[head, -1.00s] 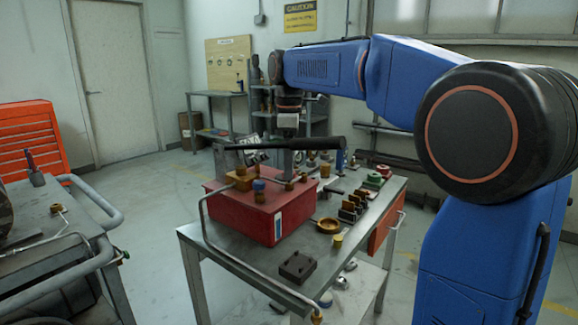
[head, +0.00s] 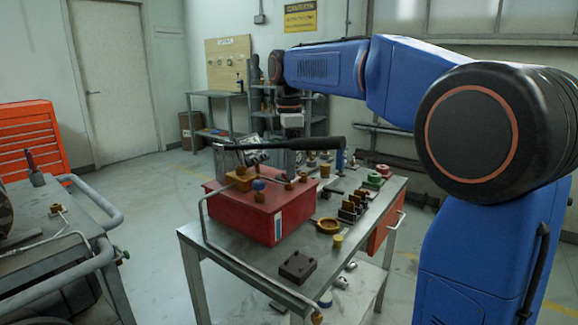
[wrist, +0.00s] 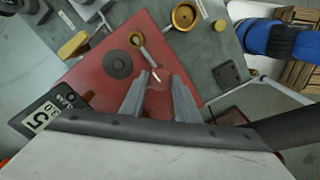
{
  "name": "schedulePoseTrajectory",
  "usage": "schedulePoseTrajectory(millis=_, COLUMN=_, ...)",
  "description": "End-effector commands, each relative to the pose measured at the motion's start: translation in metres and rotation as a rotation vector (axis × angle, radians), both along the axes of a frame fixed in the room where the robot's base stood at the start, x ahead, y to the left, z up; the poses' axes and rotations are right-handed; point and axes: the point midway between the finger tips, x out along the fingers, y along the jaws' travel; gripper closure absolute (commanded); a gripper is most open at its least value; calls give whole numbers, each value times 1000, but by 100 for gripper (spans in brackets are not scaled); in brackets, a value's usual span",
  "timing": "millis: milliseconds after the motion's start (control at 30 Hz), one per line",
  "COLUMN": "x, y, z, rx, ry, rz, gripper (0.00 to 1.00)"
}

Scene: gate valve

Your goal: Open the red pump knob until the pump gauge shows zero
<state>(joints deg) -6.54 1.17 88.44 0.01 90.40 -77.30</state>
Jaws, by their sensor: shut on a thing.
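The red pump box (head: 245,215) stands on the metal cart, with a long black bar handle (head: 290,145) above it and brass fittings on top. In the wrist view its red top (wrist: 95,75) lies below my gripper (wrist: 161,80). The grey fingers reach down on either side of a reddish round shape, taken as the red knob (wrist: 159,100), which blends into the box. The black handle crosses the wrist view in front of the fingers. A dark disc (wrist: 118,63) lies on the box top. I cannot make out a gauge needle.
The cart top (head: 220,249) holds a brass dish (head: 328,226), a yellow cap (head: 337,241), a dark block (head: 298,267) and several small fittings. A bent pipe runs along its near left edge. Another cart stands left. Clear floor lies behind.

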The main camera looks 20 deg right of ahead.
Motion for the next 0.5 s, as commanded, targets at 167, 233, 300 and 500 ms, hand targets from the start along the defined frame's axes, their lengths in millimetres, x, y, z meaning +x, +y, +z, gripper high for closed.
schedulePoseTrajectory(millis=167, x=0, y=0, z=0, rx=0, ry=-1, rz=-1, gripper=53)
schedulePoseTrajectory(millis=233, x=0, y=0, z=0, rx=0, ry=-1, rz=-1, gripper=53)
schedulePoseTrajectory(millis=300, x=0, y=0, z=0, rx=0, ry=-1, rz=-1, gripper=53)
schedulePoseTrajectory(millis=500, x=0, y=0, z=5, rx=0, ry=-1, rz=-1, gripper=53)
